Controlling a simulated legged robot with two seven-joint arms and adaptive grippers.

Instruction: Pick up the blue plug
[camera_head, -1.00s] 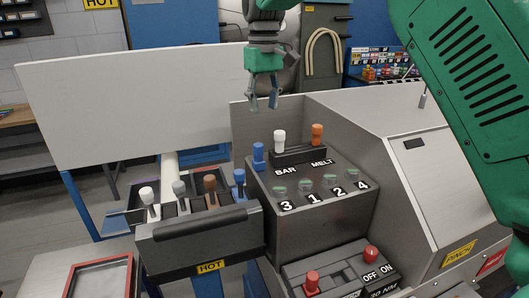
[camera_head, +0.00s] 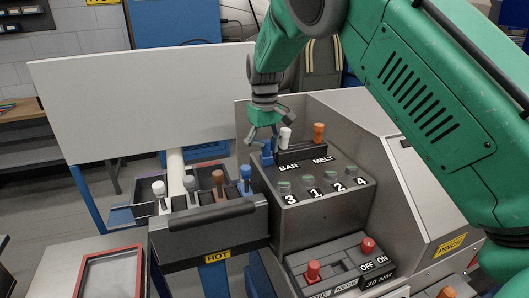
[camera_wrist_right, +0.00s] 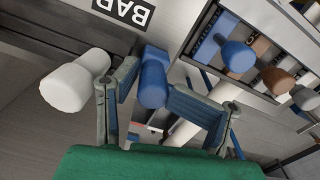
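A blue plug (camera_head: 267,153) stands at the left end of the grey console's top, beside the black socket block marked BAR and MELT. My right gripper (camera_head: 263,137) is just above it, fingers pointing down. In the right wrist view the blue plug (camera_wrist_right: 154,76) shows between the two spread fingers (camera_wrist_right: 157,88), with gaps on both sides; contact cannot be made out. A second blue plug (camera_head: 245,178) stands in the rack at the left, and it also shows in the wrist view (camera_wrist_right: 238,56). My left gripper is not in view.
A white plug (camera_head: 285,138) stands close right of the gripper, with an orange plug (camera_head: 319,131) beyond. The dark rack (camera_head: 208,238) marked HOT holds several plugs. A pale upright panel (camera_head: 140,105) stands behind the rack. Red knobs (camera_head: 313,270) sit in front.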

